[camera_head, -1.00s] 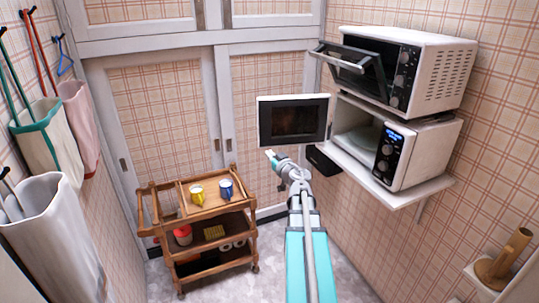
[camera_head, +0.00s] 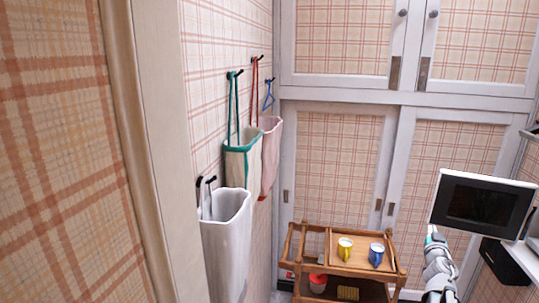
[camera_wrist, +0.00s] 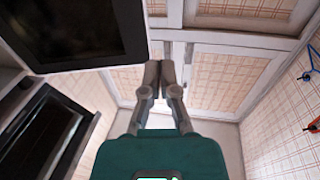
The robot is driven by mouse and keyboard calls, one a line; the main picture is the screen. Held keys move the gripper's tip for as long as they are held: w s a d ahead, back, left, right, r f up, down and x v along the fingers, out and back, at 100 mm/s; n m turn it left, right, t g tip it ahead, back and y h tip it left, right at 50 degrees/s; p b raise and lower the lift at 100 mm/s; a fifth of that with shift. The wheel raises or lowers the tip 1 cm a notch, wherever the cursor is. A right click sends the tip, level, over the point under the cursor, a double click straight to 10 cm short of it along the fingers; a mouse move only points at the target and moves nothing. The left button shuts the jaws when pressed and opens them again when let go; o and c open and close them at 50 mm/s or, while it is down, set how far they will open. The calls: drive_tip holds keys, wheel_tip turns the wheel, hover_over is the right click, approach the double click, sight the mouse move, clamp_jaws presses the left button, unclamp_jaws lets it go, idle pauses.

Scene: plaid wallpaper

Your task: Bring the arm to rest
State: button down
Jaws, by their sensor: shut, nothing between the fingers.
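My gripper (camera_head: 433,238) is in the lower right of the head view, on the end of my raised arm. It is just below the lower left corner of the open microwave door (camera_head: 483,203); I cannot tell whether they touch. In the wrist view, the two grey fingers (camera_wrist: 158,75) are pressed together with nothing between them. The dark door panel (camera_wrist: 85,35) fills the upper left of that view, close beside the fingers.
A wooden cart (camera_head: 350,283) with a yellow mug (camera_head: 345,249) and a blue mug (camera_head: 376,255) stands left of my arm. Bags (camera_head: 243,155) hang on the left wall. A door frame (camera_head: 165,150) is near on the left. White cupboards (camera_head: 400,97) close the back.

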drive_tip(key=s+a+f+g+y, duration=0.1)
drive_tip(key=s+a+f+g, duration=0.1)
drive_tip(key=a+f+g, duration=0.6)
drive_tip(key=s+a+f+g+y, duration=0.1)
drive_tip(key=s+a+f+g, duration=0.1)
drive_tip(key=a+f, duration=0.65)
drive_tip(key=s+a+f+n+g+y, duration=0.1)
drive_tip(key=s+a, duration=0.4)
drive_tip(key=a, duration=0.6)
drive_tip(key=s+a+f+n+g+y, duration=0.1)
drive_tip(key=s+a+n+g+y, duration=0.3)
drive_tip(key=a, duration=0.7)
drive_tip(key=shift+s+a+f+g+y, duration=0.3)
drive_tip(key=shift+s+a+g+y, duration=0.15)
drive_tip(key=shift+g, duration=0.35)
drive_tip(key=shift+s+d, duration=0.1)
